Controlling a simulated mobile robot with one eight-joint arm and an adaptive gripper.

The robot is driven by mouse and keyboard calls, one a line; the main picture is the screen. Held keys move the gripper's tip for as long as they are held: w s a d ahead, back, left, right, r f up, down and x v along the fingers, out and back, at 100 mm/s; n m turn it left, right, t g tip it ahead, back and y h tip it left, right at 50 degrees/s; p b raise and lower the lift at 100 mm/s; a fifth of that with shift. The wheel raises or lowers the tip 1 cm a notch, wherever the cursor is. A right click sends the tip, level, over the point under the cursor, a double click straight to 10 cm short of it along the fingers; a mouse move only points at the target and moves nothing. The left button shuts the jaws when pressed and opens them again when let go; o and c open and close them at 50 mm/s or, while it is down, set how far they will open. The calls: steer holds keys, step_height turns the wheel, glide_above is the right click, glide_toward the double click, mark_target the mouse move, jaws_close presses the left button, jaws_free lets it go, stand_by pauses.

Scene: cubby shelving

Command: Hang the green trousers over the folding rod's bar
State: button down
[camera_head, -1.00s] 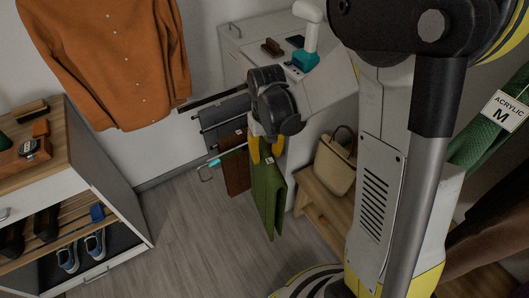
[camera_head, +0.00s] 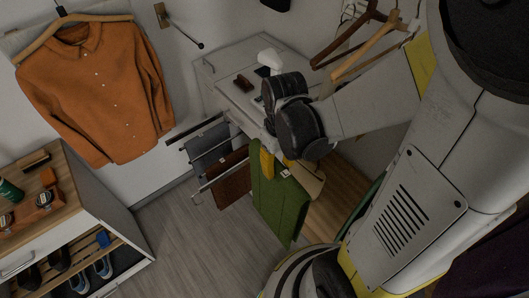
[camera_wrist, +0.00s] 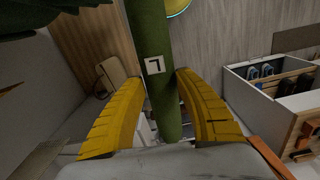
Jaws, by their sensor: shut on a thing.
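The green trousers (camera_head: 281,208) hang folded from my gripper (camera_head: 266,163) in the head view. The yellow fingers are shut on their upper end. In the wrist view the trousers (camera_wrist: 150,30) run between the fingers (camera_wrist: 146,82), with a white "L" tag facing the camera. The folding rod (camera_head: 222,177) juts from the white cabinet, left of my gripper. Its front bar reaches left beside the brown garment, and the trousers are close to its right end. I cannot tell whether they touch it.
A grey garment (camera_head: 208,148) and a brown garment (camera_head: 228,181) hang on the rack just left of the trousers. The white cabinet (camera_head: 222,68) is behind. A wooden bench (camera_head: 338,195) is at right. A shoe cabinet (camera_head: 88,222) stands at left, with clear floor between.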

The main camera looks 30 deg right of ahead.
steer(key=s+d+r+p, duration=0.1)
steer(key=s+r+p, duration=0.6)
steer(key=r+p, duration=0.3)
step_height(320, 180, up, 2)
steer(key=shift+n, duration=0.4)
